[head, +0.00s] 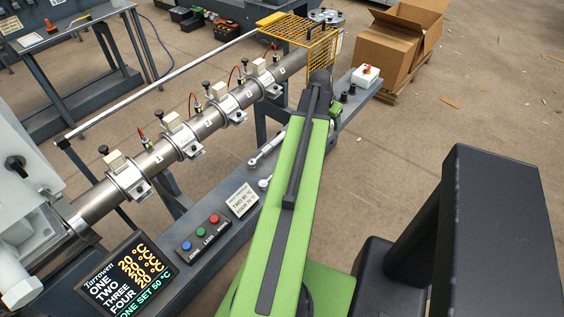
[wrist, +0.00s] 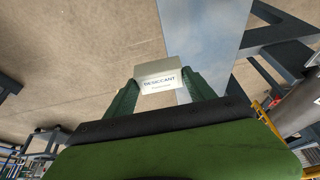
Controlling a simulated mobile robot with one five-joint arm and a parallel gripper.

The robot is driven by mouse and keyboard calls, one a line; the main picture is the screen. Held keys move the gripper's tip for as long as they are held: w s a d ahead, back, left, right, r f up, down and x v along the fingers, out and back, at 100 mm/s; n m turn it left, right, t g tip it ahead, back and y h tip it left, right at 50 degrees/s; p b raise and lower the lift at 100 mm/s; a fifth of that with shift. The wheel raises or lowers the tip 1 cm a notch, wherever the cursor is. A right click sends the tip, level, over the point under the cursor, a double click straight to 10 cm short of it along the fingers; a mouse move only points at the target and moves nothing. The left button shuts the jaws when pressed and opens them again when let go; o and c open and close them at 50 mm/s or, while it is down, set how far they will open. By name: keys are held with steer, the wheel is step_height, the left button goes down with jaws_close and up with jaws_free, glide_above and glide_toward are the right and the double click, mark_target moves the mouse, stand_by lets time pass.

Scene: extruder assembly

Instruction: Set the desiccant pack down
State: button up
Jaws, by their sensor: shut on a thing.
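The desiccant pack (wrist: 157,82) is a small pale block with a white label reading DESICCANT. It is between the two dark green fingers of my gripper (wrist: 158,90) in the wrist view. The fingers are shut on its left and right sides. Behind the pack, the wrist view shows brown floor on the left and a blue-grey bench top (wrist: 205,40) on the right. I cannot tell the height of the pack over them. In the head view my green arm reaches away toward the far end of the bench, and I cannot make out the pack there.
The extruder barrel (head: 165,155) with its clamps runs along the bench. A yellow guard cage (head: 322,52) stands at its far end. A white box with a red knob (head: 366,76) sits on the bench end. Cardboard boxes (head: 385,52) stand beyond. A display (head: 126,277) and a button panel (head: 203,239) are nearer.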

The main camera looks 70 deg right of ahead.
steer(key=shift+d+f, duration=0.35)
steer(key=shift+w, duration=0.15)
steer(key=w+f+b, duration=0.2)
steer(key=w, duration=0.1)
steer(key=w+f+b, duration=0.2)
steer(key=w, duration=0.2)
steer(key=w+f+b, duration=0.2)
steer(key=w, duration=0.1)
steer(key=shift+w+d+f+b, duration=0.25)
steer(key=shift+w+f+b, duration=0.05)
steer(key=shift+w+f, duration=0.05)
steer(key=shift+w, duration=0.35)
step_height(320, 180, down, 4)
steer(key=b, duration=0.4)
steer(key=shift+f, duration=0.2)
steer(key=shift+r, duration=0.2)
steer(key=shift+f, duration=0.1)
steer(key=o, duration=0.9)
steer(key=shift+f, duration=0.1)
steer(key=o, duration=0.5)
